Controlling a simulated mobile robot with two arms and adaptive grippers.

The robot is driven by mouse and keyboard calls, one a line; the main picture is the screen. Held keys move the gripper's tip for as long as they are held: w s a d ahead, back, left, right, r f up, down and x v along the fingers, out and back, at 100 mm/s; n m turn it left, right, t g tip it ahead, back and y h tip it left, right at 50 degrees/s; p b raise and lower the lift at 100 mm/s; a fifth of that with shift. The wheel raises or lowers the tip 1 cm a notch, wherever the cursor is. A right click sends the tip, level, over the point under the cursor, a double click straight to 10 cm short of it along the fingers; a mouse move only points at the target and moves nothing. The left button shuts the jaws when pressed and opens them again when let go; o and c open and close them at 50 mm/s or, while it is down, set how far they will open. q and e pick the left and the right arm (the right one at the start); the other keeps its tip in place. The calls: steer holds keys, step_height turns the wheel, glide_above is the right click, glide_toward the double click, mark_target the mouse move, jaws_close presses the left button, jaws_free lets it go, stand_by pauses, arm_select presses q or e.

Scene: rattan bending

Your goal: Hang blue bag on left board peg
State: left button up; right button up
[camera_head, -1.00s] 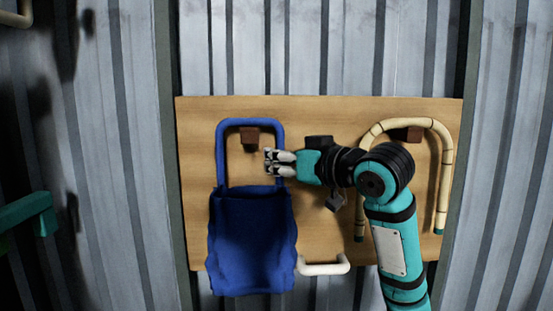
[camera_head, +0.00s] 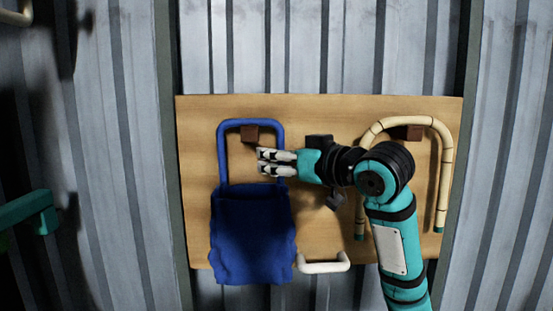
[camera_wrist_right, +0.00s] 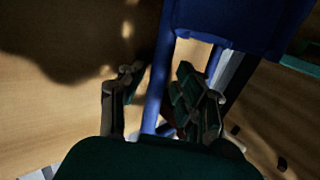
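The blue bag (camera_head: 252,235) hangs upright in front of the wooden board, with its stiff blue handle loop (camera_head: 222,150) above it. The brown left peg (camera_head: 250,134) shows inside the top of the loop, just under its top bar; the exact contact is unclear. My right gripper (camera_head: 261,162) is at the loop's right side, with fingers pointing left past the bar. In the right wrist view the blue bar (camera_wrist_right: 157,90) passes between the spread fingers, with a gap on the left side. The bag (camera_wrist_right: 240,22) also shows there. My left gripper is not in view.
The wooden board (camera_head: 195,180) is in front of a corrugated metal wall. A bent rattan piece (camera_head: 443,170) hangs by the brown right peg (camera_head: 413,133), partly behind my right arm. A white handle-shaped piece (camera_head: 322,267) is at the board's lower edge.

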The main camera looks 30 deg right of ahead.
steer(key=s+d+r, duration=0.1)
steer(key=s+d, duration=0.1)
steer(key=s, duration=1)
steer(key=shift+w+a, duration=0.1)
steer(key=s+a+b, duration=0.2)
steer(key=s+a, duration=0.2)
steer(key=s, duration=0.3)
steer(key=shift+s+a, duration=0.35)
stand_by(0.3)
stand_by(0.5)
